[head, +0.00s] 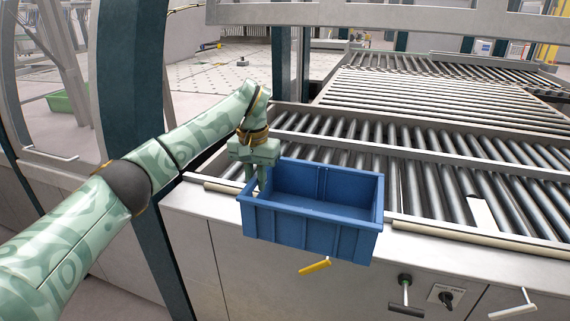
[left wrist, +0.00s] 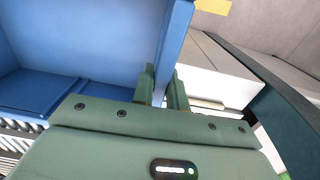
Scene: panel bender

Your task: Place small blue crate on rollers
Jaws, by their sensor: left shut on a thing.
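The small blue crate (head: 315,232) is upright and looks empty. It is at the front edge of the roller conveyor, and its front part hangs out past the front panel. My left gripper (head: 258,182) is shut on the crate's left wall from above. In the left wrist view, the fingers (left wrist: 161,88) pinch the wall of the crate (left wrist: 112,38). The rollers (head: 345,130) lie behind and to the right of the crate. I cannot tell whether the crate's underside touches the frame. My right gripper is not in view.
A pale front rail (head: 480,235) runs along the rollers' near edge. Handles, including a yellow one (head: 315,266), and a switch (head: 446,297) are on the cabinet front. A dark teal post (head: 132,110) stands at the left. The rollers in view are clear except for a white piece (head: 482,214).

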